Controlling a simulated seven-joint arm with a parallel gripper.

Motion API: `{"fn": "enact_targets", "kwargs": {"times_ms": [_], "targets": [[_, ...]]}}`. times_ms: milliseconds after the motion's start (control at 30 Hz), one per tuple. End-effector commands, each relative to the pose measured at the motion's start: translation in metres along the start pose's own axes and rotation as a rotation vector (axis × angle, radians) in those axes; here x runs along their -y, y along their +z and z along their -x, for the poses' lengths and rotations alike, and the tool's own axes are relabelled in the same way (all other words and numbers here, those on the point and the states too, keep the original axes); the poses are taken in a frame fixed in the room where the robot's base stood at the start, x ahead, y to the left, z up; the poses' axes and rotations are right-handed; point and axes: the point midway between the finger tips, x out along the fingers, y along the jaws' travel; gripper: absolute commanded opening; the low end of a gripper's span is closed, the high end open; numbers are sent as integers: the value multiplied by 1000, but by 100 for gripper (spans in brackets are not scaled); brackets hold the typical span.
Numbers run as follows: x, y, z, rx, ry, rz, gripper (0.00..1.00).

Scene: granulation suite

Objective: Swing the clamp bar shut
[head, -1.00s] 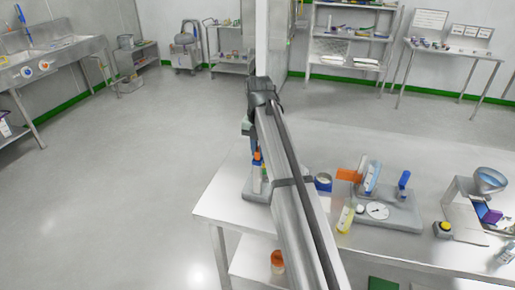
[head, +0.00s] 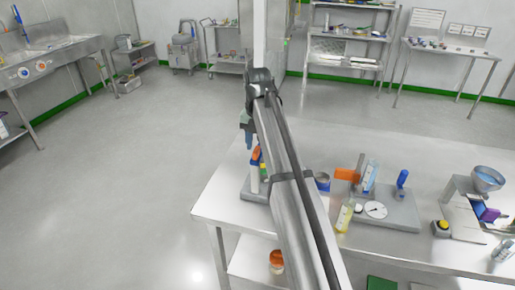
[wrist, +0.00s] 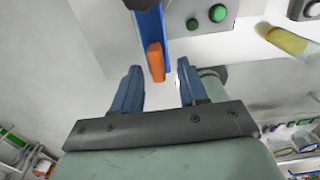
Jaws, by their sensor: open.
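A blue bar (wrist: 147,30) with an orange end piece (wrist: 157,62) comes down from the top of the wrist view; I take it for the clamp bar. My gripper (wrist: 160,66) is open, with its two blue fingers on either side of the orange end. Gaps show on both sides, and I see no grip on it. In the head view an orange part (head: 256,155) shows below my gripper, above a grey base (head: 252,192) at the table's left end. My forearm hides much of this fixture.
A panel with green buttons (wrist: 218,13) lies beside the bar, and a yellow-labelled bottle (wrist: 288,41) is farther right. On the table (head: 225,205), a dial fixture (head: 398,213), a yellow button (head: 441,228) and a funnel stand (head: 488,180) are on the right. Open floor lies left.

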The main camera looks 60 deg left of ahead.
Motion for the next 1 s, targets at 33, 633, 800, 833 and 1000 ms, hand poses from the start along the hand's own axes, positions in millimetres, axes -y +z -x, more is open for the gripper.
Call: {"fn": "enact_targets", "kwargs": {"times_ms": [33, 633, 800, 833, 1000], "targets": [[-1, 1, 11, 2, 1, 0, 43], [0, 0, 106, -1, -2, 0, 43], [1, 0, 112, -1, -2, 0, 43], [1, 0, 113, -1, -2, 0, 43], [1, 0, 113, -2, -2, 0, 43]]}}
